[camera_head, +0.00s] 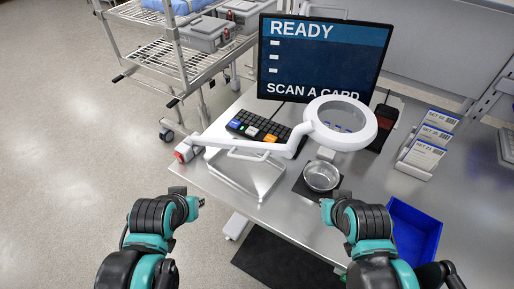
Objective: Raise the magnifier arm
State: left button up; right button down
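The white magnifier arm (240,143) reaches low across the steel table from a clamp with a red part (183,152) at the table's left edge. My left gripper (197,203) is left of the table's front edge, apart from the magnifier arm. My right gripper (326,204) is at the front of the table near a metal bowl, below the lens head in the picture. Both look empty; their finger gaps are too small to judge.
A monitor (320,60) stands at the back. A keyboard (259,131), a metal bowl (321,176) on a dark mat, a card rack (421,155), a black-and-red device (383,126) and a blue bin (413,232) crowd the table. A wire cart (180,60) stands behind left. Floor at left is clear.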

pick_arm(q)
jog(key=w+d+r+n+g+p, duration=0.2)
jog(key=w+d+r+n+p, duration=0.4)
jog(key=r+p, duration=0.3)
jog(key=r+n+g+p, duration=0.2)
jog(key=n+g+p, duration=0.1)
jog(key=n+p, duration=0.4)
send_over(247, 158)
jog(key=shift+h, duration=0.4)
jog(key=f+b, duration=0.1)
jog(key=f, duration=0.3)
jog(key=f+b, duration=0.1)
jog(key=f, duration=0.2)
jog(key=shift+w+f, duration=0.2)
jog(key=shift+f, duration=0.2)
grip_shut()
